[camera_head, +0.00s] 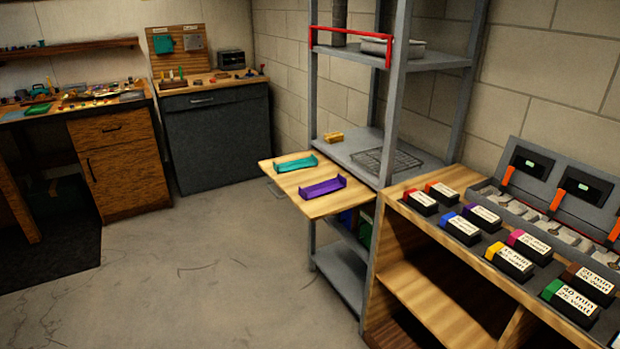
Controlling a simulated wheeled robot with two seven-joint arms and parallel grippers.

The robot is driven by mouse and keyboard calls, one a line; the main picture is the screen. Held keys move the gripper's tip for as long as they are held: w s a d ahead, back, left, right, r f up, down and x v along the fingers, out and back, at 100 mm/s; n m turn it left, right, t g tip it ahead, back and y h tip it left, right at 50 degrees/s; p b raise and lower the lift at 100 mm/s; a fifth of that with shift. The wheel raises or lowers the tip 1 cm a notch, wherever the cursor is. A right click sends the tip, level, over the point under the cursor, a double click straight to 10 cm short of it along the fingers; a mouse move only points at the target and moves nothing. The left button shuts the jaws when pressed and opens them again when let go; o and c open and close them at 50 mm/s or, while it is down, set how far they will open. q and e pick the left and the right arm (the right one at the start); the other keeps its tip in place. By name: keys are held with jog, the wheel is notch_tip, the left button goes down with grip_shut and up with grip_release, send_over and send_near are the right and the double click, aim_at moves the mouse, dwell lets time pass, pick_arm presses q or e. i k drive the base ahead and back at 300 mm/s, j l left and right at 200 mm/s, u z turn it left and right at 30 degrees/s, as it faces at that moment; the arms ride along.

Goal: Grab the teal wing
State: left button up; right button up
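The teal wing (297,165) lies on a light wooden board (277,177) that sticks out from a grey metal shelf. It lies flat near the board's back left edge, with small raised ends. A purple wing (323,187) of like shape lies on the same board, in front and to the right, apart from the teal one. Neither of my grippers shows in the head view.
The grey shelf's upright posts (389,120) stand right of the board. A wooden bench (440,290) with several labelled battery packs (461,228) fills the right. A dark cabinet (218,135) and wooden workbench (120,160) stand at back left. The concrete floor (200,270) is clear.

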aim_at(298, 164)
jog(key=i+z, duration=0.1)
jog(key=i, duration=1)
jog(key=i+j, duration=0.15)
jog(key=i, duration=0.9)
jog(key=l+z, duration=0.05)
